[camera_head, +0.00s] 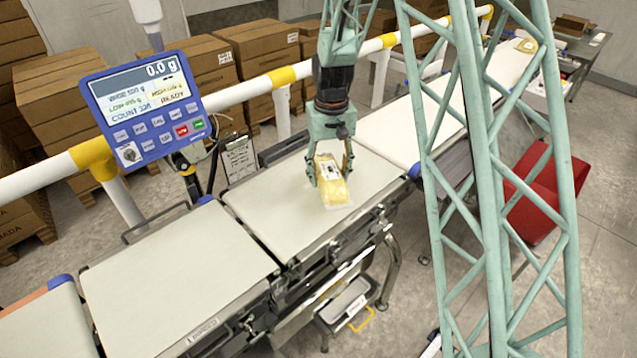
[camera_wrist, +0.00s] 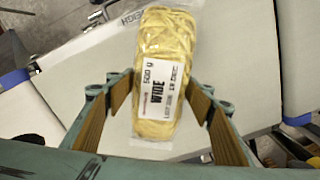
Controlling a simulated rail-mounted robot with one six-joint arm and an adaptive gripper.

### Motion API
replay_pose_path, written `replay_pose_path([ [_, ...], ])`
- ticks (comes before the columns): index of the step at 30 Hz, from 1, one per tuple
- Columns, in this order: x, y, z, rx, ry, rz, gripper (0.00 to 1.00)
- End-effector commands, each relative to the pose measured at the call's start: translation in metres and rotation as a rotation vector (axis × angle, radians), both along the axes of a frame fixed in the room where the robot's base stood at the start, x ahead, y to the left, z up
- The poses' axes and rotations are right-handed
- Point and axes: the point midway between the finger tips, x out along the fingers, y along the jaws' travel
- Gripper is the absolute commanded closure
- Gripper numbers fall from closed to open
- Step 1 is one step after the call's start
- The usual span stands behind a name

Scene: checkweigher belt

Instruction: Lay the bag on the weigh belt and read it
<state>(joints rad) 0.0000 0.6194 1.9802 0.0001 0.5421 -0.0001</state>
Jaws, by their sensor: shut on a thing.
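The bag (camera_head: 331,182) is a clear pack of yellow noodle-like food with a white label. In the wrist view the bag (camera_wrist: 155,50) shows the words "WIDE" and "500 g". My gripper (camera_head: 329,178) is shut on the bag, with one finger on either side of its lower part. The bag is at the middle weigh belt (camera_head: 278,205); I cannot tell whether it touches the surface or hangs just above it. The blue display (camera_head: 148,98) at the left reads 0.0 g.
Another belt (camera_head: 177,285) lies to the left and a further belt (camera_head: 425,120) to the right. A white and yellow rail (camera_head: 240,90) runs behind. A red bin (camera_head: 548,185) stands at the right. A clipboard (camera_head: 239,158) hangs behind the weigh belt. Cardboard boxes (camera_head: 184,72) are stacked at the back.

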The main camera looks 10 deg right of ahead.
Motion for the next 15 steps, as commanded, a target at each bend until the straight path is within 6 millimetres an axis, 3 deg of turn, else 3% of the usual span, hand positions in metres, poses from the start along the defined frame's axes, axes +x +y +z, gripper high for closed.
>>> replay_pose_path([
  [8, -0.0008, 0.0015, 0.0006, 0.000, -0.001, 0.026, 0.70],
  [15, -0.0064, 0.0079, 0.0003, 0.000, 0.000, 0.147, 0.70],
])
